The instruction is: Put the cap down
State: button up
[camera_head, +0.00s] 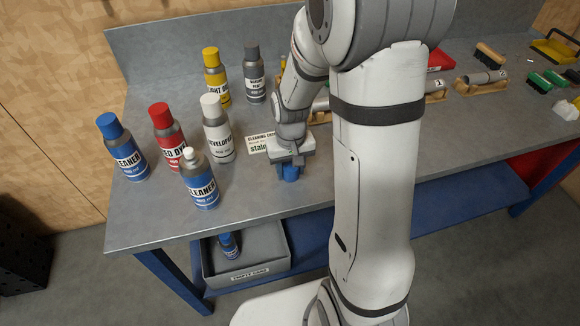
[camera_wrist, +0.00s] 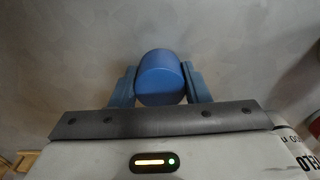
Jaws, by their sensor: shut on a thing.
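The blue cap (camera_head: 291,173) is held between the fingers of my gripper (camera_head: 290,170), low over the grey tabletop near its front edge. In the wrist view the cap (camera_wrist: 161,77) sits between the two blue fingers of my gripper (camera_wrist: 160,85), with one finger against each side. I cannot tell whether the cap touches the tabletop (camera_head: 262,198). An uncapped blue cleaner can (camera_head: 201,183) with a white nozzle stands upright to the left of my gripper.
Several capped cans stand at the left: blue (camera_head: 123,150), red (camera_head: 167,137), white (camera_head: 217,131), yellow (camera_head: 217,79) and grey (camera_head: 254,77). A label card (camera_head: 260,143) lies behind my gripper. A grey bin (camera_head: 274,246) holding a blue can is below. Tabletop between cleaner can and gripper is clear.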

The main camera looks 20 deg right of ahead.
aim_at(290, 165)
jog(key=shift+f, duration=0.15)
jog(key=o, duration=0.9)
jog(key=shift+o, duration=0.2)
notch_tip(290, 165, up, 12)
jog(key=s+r+t, duration=0.3)
jog(key=s+r, duration=0.2)
jog(key=s, duration=0.9)
jog(key=shift+s+r, duration=0.15)
jog(key=shift+r, duration=0.05)
jog(key=shift+d, duration=0.1)
